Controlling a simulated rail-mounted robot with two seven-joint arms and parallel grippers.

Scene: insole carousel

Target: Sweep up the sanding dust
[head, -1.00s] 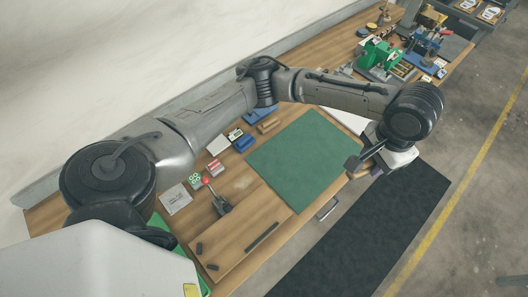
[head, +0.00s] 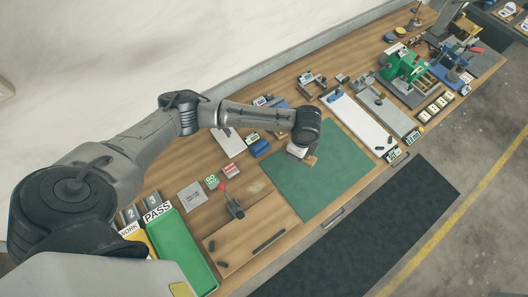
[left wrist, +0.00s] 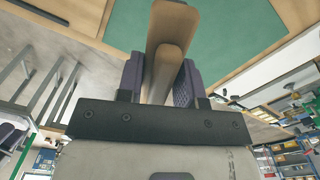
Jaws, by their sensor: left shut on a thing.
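My left gripper (head: 302,154) hangs over the upper part of the green mat (head: 323,185) in the head view. In the left wrist view its purple-grey finger pads (left wrist: 160,82) are shut on a tan wooden piece (left wrist: 172,32), perhaps a brush handle; its far end is not clear. A faint pale patch (head: 256,187), possibly sanding dust, lies on the wooden bench left of the mat. No dustpan can be made out. My right gripper is not in view.
A green tray (head: 184,252) with a PASS label stands at the lower left. A red-knobbed clamp (head: 233,206) stands on the bench by a wooden board (head: 240,240). A blue block (head: 261,148) is left of the mat. A green machine (head: 404,66) stands at upper right. The mat is mostly bare.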

